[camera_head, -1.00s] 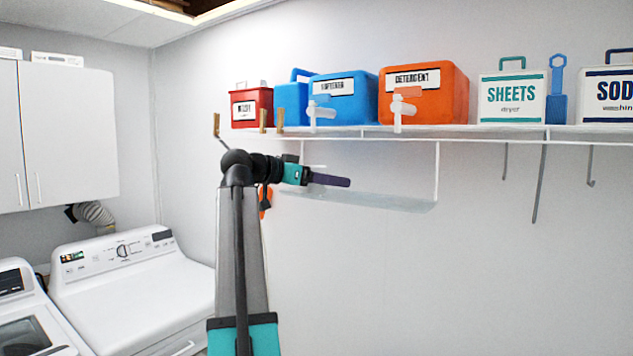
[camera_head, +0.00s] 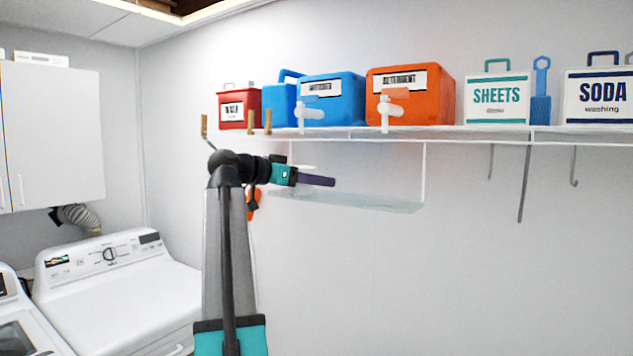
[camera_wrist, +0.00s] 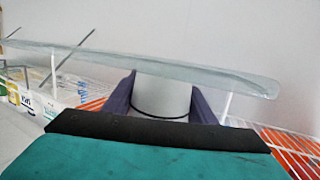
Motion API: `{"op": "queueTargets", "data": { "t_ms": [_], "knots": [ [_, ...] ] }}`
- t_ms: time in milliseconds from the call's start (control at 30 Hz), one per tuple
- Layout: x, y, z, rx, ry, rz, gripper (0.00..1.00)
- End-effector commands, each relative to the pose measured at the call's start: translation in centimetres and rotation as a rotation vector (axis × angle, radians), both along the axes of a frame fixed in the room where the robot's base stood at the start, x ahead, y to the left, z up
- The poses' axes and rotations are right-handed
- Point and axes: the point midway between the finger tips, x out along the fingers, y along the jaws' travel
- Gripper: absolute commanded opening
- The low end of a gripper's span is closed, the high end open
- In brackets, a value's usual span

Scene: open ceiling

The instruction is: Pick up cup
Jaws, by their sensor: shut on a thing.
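A pale grey-white cup (camera_wrist: 162,97) sits between the two dark purple fingers of my gripper in the wrist view. The fingers touch it on both sides, and its lower part is hidden behind the black edge of my gripper's body. In the head view my gripper (camera_head: 328,181) points right, level with the glassy lower ledge and in front of the wall. A small white edge (camera_head: 306,167) shows just above the fingers there; I cannot tell if it is the cup's rim.
A glassy ledge (camera_head: 385,203) hangs below the white wire shelf (camera_head: 450,132). On the shelf stand a red box (camera_head: 240,107), blue containers, an orange detergent container (camera_head: 432,95) and white boxes. Hooks hang below at right. White machines (camera_head: 120,285) stand lower left.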

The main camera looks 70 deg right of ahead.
Motion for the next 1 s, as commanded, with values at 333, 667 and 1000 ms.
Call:
{"op": "queueTargets", "data": {
  "t_ms": [333, 667, 1000],
  "knots": [
    [0.0, 0.0, 0.9, -0.001, -0.001, 0.000, 0.26],
    [0.1, -0.1, 2.6, -0.001, 0.000, 0.000, 0.26],
    [-0.6, 1.6, 3.4, -0.002, 0.000, 0.001, 0.26]
  ]
}}
